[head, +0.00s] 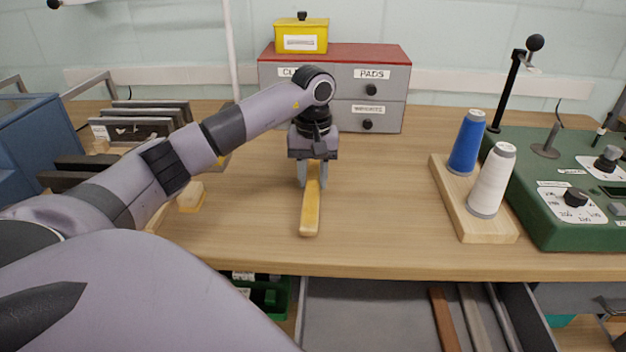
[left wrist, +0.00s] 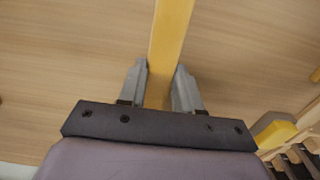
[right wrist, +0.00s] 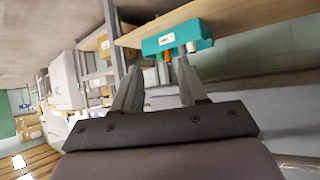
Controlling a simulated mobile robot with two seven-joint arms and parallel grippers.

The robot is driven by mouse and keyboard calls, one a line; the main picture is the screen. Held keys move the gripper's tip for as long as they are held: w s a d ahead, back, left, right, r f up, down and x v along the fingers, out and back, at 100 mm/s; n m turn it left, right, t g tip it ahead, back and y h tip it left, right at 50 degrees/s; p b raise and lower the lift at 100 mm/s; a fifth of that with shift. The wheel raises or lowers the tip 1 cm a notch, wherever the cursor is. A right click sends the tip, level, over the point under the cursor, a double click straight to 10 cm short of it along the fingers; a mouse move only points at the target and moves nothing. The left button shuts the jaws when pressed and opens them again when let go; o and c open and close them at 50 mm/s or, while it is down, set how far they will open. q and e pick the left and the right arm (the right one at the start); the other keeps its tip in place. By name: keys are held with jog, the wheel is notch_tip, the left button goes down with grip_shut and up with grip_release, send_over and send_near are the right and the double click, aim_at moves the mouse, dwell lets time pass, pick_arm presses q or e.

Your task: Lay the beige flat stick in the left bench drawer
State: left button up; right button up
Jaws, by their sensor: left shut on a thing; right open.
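The beige flat stick (head: 310,212) is in my left gripper (head: 312,178), which is shut on it above the bench top in the head view. Its near end points toward the bench's front edge. The left wrist view shows the stick (left wrist: 171,35) between the fingers of the left gripper (left wrist: 159,66). The left bench drawer (head: 370,318) is pulled out below the front edge; several long sticks lie along its right side and its left part is bare. My right gripper (right wrist: 158,64) is open and empty in the right wrist view, and is not in the head view.
A wooden base with blue (head: 467,143) and white (head: 491,182) thread cones stands right, beside a green machine (head: 560,215). A grey drawer cabinet (head: 385,105) stands at the back. Racked dark plates (head: 135,130) are at left. The bench front centre (head: 380,235) is clear.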

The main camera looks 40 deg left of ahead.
pick_arm(q)
jog(key=shift+f, duration=0.55)
jog(key=shift+f, duration=0.15)
jog(key=o, duration=1.1)
jog(key=shift+c, duration=0.2)
